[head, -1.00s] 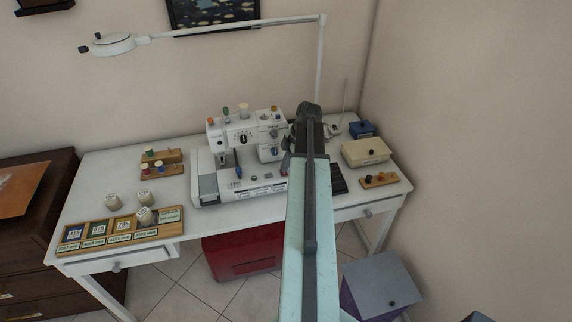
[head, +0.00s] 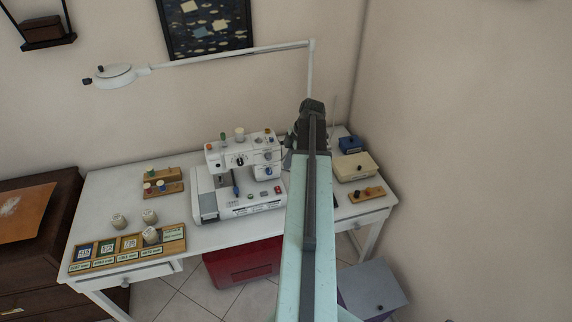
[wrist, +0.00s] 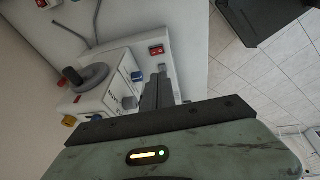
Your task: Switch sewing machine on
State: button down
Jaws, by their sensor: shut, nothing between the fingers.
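The white sewing machine (head: 212,157) stands on the white table, left of my arm in the head view. A small red control (head: 278,189) shows on the front of its base. In the wrist view the machine body (wrist: 112,98) lies left of the fingers, with a dark handwheel (wrist: 88,78) on it. A red switch-like part (wrist: 157,50) sits just beyond the fingertips; its position cannot be read. My gripper (wrist: 158,80) is shut and empty, with its fingers pointing toward that part. Contact cannot be told. In the head view my arm hides the fingers.
The white table (head: 185,207) holds a labelled wooden tray (head: 130,262) at front left. Spool racks stand at both sides, with a cream box (head: 357,166) at right. A lamp arm (head: 230,55) spans above. A red bin (head: 245,262) and grey box (head: 372,287) are below.

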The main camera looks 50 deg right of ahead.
aim_at(277, 186)
jog(key=shift+d+r, duration=0.15)
jog(key=shift+r, duration=0.05)
jog(key=b+x, duration=0.4)
jog(key=d+b+x, duration=0.1)
jog(key=b+x, duration=0.3)
jog(key=x, duration=0.1)
jog(key=b+x, duration=0.4)
jog(key=b, duration=0.1)
jog(key=shift+w+d+f, duration=0.1)
jog(key=shift+w+f, duration=0.05)
jog(key=shift+f, duration=0.15)
jog(key=shift+w+d+f, duration=0.1)
jog(key=shift+f, duration=0.05)
jog(key=shift+w+d+f+b, duration=0.15)
jog(key=shift+w+f+b, duration=0.2)
jog(key=shift+b, duration=0.3)
jog(key=shift+s+a, duration=0.5)
jog(key=shift+s, duration=0.35)
